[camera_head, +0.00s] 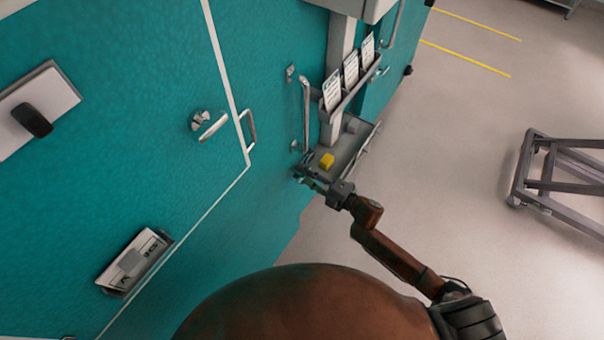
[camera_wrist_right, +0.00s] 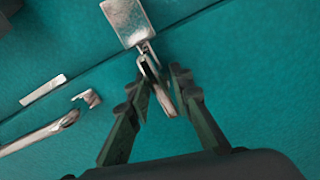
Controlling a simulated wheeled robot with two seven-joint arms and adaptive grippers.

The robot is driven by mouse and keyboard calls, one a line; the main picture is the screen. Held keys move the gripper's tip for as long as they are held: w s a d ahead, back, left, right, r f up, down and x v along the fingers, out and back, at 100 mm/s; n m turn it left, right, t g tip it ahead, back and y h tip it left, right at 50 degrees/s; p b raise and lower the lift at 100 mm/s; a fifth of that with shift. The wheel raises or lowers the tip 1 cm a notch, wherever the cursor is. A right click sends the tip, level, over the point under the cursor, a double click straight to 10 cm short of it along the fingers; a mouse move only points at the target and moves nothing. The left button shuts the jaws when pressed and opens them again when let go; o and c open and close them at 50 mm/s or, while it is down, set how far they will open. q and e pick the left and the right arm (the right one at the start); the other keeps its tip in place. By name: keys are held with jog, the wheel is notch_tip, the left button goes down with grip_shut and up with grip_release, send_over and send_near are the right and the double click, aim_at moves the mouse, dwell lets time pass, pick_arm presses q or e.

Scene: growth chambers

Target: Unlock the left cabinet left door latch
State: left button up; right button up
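In the head view, a metal latch with a lever (camera_head: 208,125) sits on the teal cabinet front (camera_head: 150,80), beside a bar handle (camera_head: 248,130). My right gripper (camera_head: 308,182) is farther right, low by the cabinet's edge. In the right wrist view, a metal latch plate (camera_wrist_right: 127,22) with a lever (camera_wrist_right: 160,85) is on a teal door. The lever lies between the fingertips of my right gripper (camera_wrist_right: 160,82), which stand apart on either side. I cannot tell whether either finger touches it. My left gripper is not in view.
A wall rack (camera_head: 352,85) with several cards and a shelf (camera_head: 350,150) with a yellow block (camera_head: 327,160) are near my right arm. A grey metal frame (camera_head: 565,180) stands on the floor at right. Open floor lies between.

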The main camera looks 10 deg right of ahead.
grip_shut()
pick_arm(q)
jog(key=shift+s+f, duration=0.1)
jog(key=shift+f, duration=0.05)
pick_arm(e)
jog(key=shift+n, duration=0.3)
jog(key=n+b, duration=0.1)
jog(key=n, duration=0.2)
jog(key=shift+f+b, duration=0.2)
jog(key=shift+b, duration=0.2)
jog(key=n+b, duration=0.2)
jog(key=n, duration=0.3)
jog(key=n+b, duration=0.4)
jog(key=n, duration=0.1)
jog(key=shift+f, duration=0.1)
pick_arm(q)
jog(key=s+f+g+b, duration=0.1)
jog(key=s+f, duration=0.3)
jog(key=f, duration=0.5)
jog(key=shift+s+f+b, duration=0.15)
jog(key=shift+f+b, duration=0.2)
jog(key=shift+b, duration=0.45)
pick_arm(e)
jog(key=shift+n, duration=2.1)
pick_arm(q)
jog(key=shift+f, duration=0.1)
pick_arm(e)
jog(key=shift+r, duration=0.2)
